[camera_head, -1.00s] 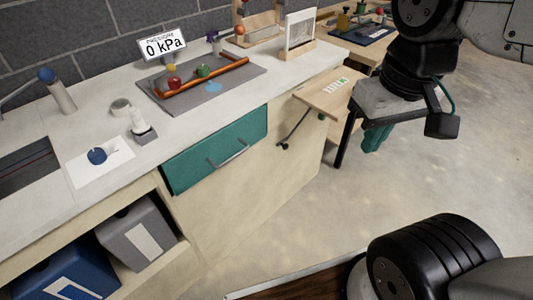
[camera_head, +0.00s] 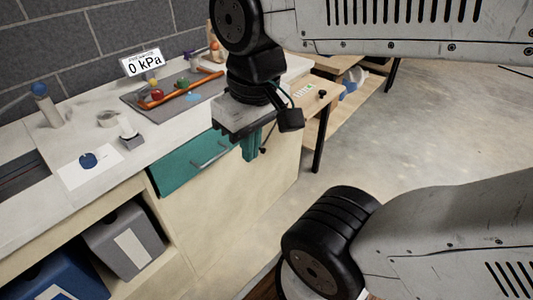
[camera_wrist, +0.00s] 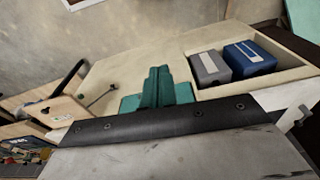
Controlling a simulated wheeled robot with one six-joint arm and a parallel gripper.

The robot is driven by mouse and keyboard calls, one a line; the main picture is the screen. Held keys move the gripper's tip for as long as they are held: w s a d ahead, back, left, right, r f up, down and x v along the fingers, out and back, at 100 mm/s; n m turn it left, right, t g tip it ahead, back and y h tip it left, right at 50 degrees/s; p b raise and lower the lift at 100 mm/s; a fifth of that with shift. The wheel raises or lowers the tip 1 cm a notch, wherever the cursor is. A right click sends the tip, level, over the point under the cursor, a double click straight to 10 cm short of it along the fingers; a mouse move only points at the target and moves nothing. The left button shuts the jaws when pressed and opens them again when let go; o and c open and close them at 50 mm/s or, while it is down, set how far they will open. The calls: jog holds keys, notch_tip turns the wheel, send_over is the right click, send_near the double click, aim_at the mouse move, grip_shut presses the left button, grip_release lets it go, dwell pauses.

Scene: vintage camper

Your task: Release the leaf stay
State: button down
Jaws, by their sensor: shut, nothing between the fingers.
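The wooden leaf (camera_head: 297,95) sticks out from the end of the counter cabinet, with a dark knob on top. It also shows in the wrist view (camera_wrist: 60,113). The leaf stay is a thin dark bar (camera_wrist: 98,98) between the leaf and the pale cabinet panel; in the head view only a short lower part (camera_head: 264,149) shows, the rest hidden behind my gripper. My gripper (camera_head: 251,158) has teal fingers, pressed together and empty, pointing down in front of the cabinet. In the wrist view its fingers (camera_wrist: 159,75) are to the right of the stay, apart from it in the picture.
A teal drawer (camera_head: 193,162) with a bar handle is left of my gripper. A grey bin (camera_head: 125,243) and a blue bin (camera_head: 65,278) sit in the open shelf. The counter holds a grey tray (camera_head: 140,100) and a 0 kPa display (camera_head: 143,61). Floor at right is clear.

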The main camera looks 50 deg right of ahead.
jog(key=w+d+f+m+g, duration=0.1)
jog(key=w+d+f+m, duration=0.2)
jog(key=w+d+f, duration=0.35)
jog(key=w+d+f+m+g, duration=0.15)
jog(key=w+d+f, duration=0.25)
jog(key=d+f, duration=0.55)
jog(key=w+d+f+m, duration=0.3)
jog(key=w+d+f, duration=0.2)
jog(key=d+f, duration=0.3)
jog(key=w+d+f+m+t+h, duration=0.1)
jog(key=d+f+m+t, duration=0.2)
jog(key=d+f, duration=0.55)
jog(key=w+d+f+m+t+h, duration=0.1)
jog(key=w+d+f+m+t, duration=0.2)
jog(key=f, duration=1)
jog(key=d+f+m+t+h, duration=0.1)
jog(key=d+f+m+t, duration=0.15)
jog(key=d+f, duration=0.7)
jog(key=w+r+m+t+h, duration=0.1)
jog(key=w+r+m+t, duration=0.3)
jog(key=t, duration=0.5)
jog(key=w+m, duration=0.2)
jog(key=m, duration=0.1)
jog(key=shift+r, duration=0.3)
jog(key=shift+w+a, duration=0.1)
jog(key=shift+w, duration=0.05)
